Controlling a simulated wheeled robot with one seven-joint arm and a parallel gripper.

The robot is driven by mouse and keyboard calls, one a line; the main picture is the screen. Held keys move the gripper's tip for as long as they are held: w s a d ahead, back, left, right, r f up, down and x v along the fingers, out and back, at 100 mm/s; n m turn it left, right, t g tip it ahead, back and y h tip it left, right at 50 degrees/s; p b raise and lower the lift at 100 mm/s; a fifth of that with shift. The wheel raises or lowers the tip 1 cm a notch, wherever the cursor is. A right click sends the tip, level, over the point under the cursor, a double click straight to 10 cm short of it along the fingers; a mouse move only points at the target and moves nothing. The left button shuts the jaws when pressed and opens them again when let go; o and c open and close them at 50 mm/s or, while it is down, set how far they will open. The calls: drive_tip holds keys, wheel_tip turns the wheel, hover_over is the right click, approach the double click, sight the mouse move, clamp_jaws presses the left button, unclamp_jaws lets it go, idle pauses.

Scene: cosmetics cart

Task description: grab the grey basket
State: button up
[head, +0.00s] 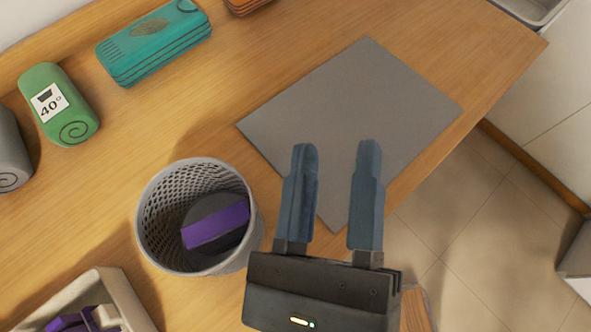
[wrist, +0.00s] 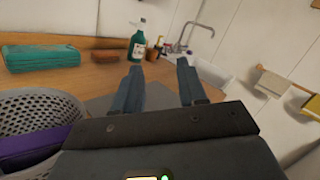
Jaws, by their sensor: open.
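The grey basket (head: 150,240) is a round mesh bin standing upright on the wooden counter, left of my gripper in the head view. A dark round thing with a purple band (head: 216,228) lies inside it. My gripper (head: 337,150) is open and empty, its two blue-grey fingers apart, with the grey mat behind them in the head view. The basket is to the left of the fingers, not between them. In the wrist view the basket (wrist: 40,105) shows at the lower left, partly cut off, and the open fingers (wrist: 160,65) point towards the sink.
A grey mat (head: 370,85) lies flat on the counter. A teal case (head: 153,42), a green roll (head: 58,103) and a pale bin (head: 135,305) with purple things surround the basket. The wrist view shows a green bottle (wrist: 137,46) and a tap (wrist: 183,43) beyond.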

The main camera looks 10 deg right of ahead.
drive_tip(key=s+a+m+g+y, duration=0.1)
drive_tip(key=s+a+g+y, duration=0.25)
drive_tip(key=a, duration=0.55)
drive_tip(key=g+y+p, duration=0.1)
drive_tip(key=g+y, duration=0.1)
drive_tip(key=y, duration=0.2)
approach(145, 205)
drive_tip(key=shift+n, duration=0.3)
drive_tip(key=shift+p+x, duration=0.7)
drive_tip(key=shift+x, duration=2.75)
clamp_jaws()
